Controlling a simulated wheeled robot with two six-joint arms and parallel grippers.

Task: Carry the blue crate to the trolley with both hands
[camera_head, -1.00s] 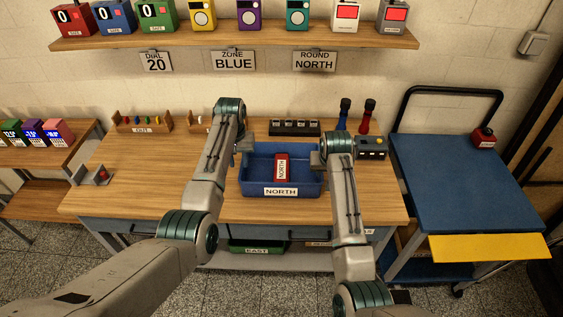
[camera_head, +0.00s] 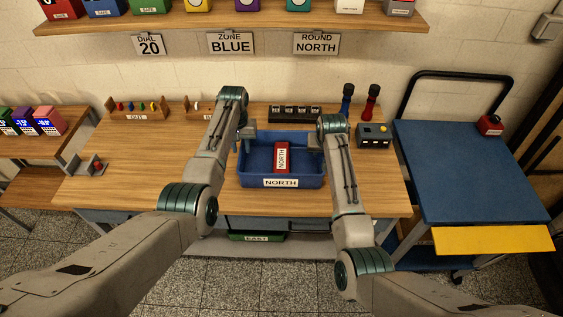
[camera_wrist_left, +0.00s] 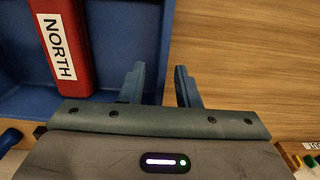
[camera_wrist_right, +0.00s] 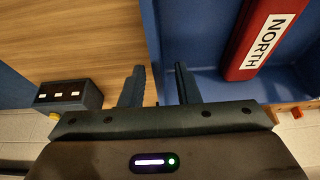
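The blue crate (camera_head: 246,176) with a NORTH label sits on the wooden workbench. A red NORTH-labelled block (camera_head: 282,157) lies inside it. My left gripper (camera_head: 247,133) is at the crate's left wall; in the left wrist view its fingers (camera_wrist_left: 160,85) stand apart, one on each side of the wall. My right gripper (camera_head: 317,140) is at the right wall; in the right wrist view its fingers (camera_wrist_right: 157,85) are also apart around the wall. The fingertips' contact with the walls is unclear. The trolley (camera_head: 470,170), with a blue top, stands right of the bench.
A black box with a yellow button (camera_head: 374,136) sits just right of the crate, with blue and red bottles (camera_head: 370,103) behind it. A black rack (camera_head: 295,113) is behind the crate. The trolley top is clear except a small red device (camera_head: 490,124) at its back corner.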

